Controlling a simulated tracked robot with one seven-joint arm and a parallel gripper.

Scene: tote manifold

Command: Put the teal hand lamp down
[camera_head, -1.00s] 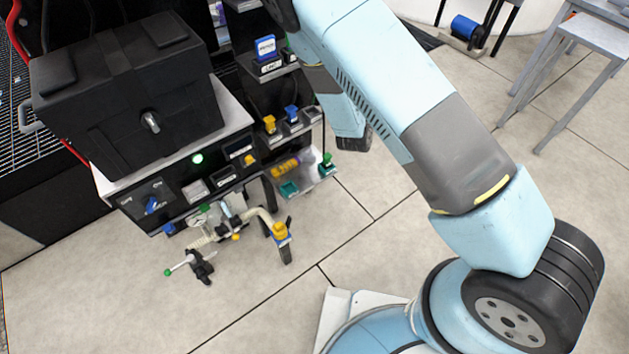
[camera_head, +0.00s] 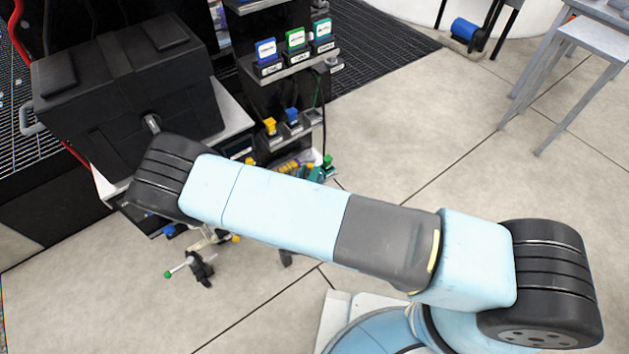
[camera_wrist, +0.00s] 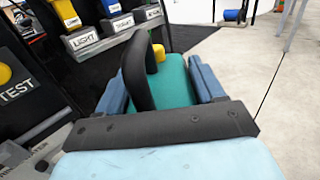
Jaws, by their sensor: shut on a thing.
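The teal hand lamp (camera_wrist: 176,84) is in the wrist view, between the two blue-grey fingers of my gripper (camera_wrist: 160,88). The fingers press on its left and right sides. A black upright handle (camera_wrist: 138,72) and a small yellow part (camera_wrist: 158,53) show at the lamp. In the head view my arm hides the gripper. A small teal patch (camera_head: 319,173) shows just above the arm there, but I cannot tell whether it is the lamp. No surface is seen touching the lamp's underside.
A row of labelled holders (camera_wrist: 110,22), one marked LIGHT, lies ahead on the left. A black TEST panel (camera_wrist: 22,88) with a yellow button is close at left. A black box (camera_head: 125,85) stands on the bench.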

